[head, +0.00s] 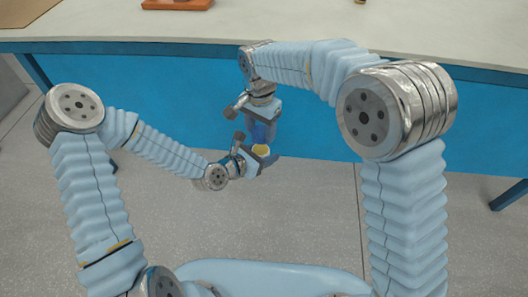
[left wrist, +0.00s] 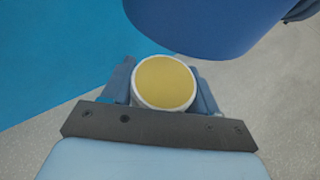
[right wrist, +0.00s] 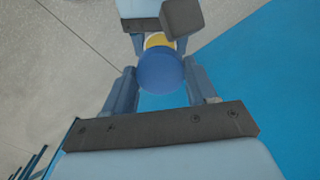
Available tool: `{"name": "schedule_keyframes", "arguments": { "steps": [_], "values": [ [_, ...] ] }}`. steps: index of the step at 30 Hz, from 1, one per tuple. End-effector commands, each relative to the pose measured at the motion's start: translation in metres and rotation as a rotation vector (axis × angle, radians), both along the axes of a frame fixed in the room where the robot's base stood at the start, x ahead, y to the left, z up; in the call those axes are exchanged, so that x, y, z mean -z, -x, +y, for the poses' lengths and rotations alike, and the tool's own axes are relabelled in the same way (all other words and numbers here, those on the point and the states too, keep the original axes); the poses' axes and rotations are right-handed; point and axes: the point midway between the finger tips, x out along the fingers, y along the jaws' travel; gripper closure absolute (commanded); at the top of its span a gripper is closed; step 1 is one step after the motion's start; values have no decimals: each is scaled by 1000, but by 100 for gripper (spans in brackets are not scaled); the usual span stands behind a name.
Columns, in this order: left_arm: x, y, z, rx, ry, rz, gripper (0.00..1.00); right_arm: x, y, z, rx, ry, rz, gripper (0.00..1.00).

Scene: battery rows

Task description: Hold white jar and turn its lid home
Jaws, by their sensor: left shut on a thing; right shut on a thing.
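The white jar (left wrist: 165,104) has a white rim around a round yellow top face. It also shows in the head view (head: 264,149). My left gripper (head: 260,158) is shut on it, with one finger on each side. My right gripper (head: 262,128) is shut on a round blue lid (right wrist: 160,72). In the left wrist view the lid (left wrist: 195,25) is close to the camera, apart from the jar and off to one side of its top. In the right wrist view the jar (right wrist: 158,41) shows behind the lid, partly hidden by it.
Both grippers are in the air in front of the blue table side (head: 200,100). The pale tabletop (head: 300,32) behind is largely clear, with a reddish-brown block (head: 178,4) at its far edge. Grey floor (head: 310,200) lies below.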

Motion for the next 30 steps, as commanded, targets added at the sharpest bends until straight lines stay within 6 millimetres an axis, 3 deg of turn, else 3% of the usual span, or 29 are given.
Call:
{"name": "schedule_keyframes", "arguments": {
  "steps": [9,30],
  "values": [
    [0,0,0,0,1,-1,96,22,0,0,0,1,1,72],
    [0,0,0,0,0,0,96,21,2,1,0,0,-1,72]
  ]
}}
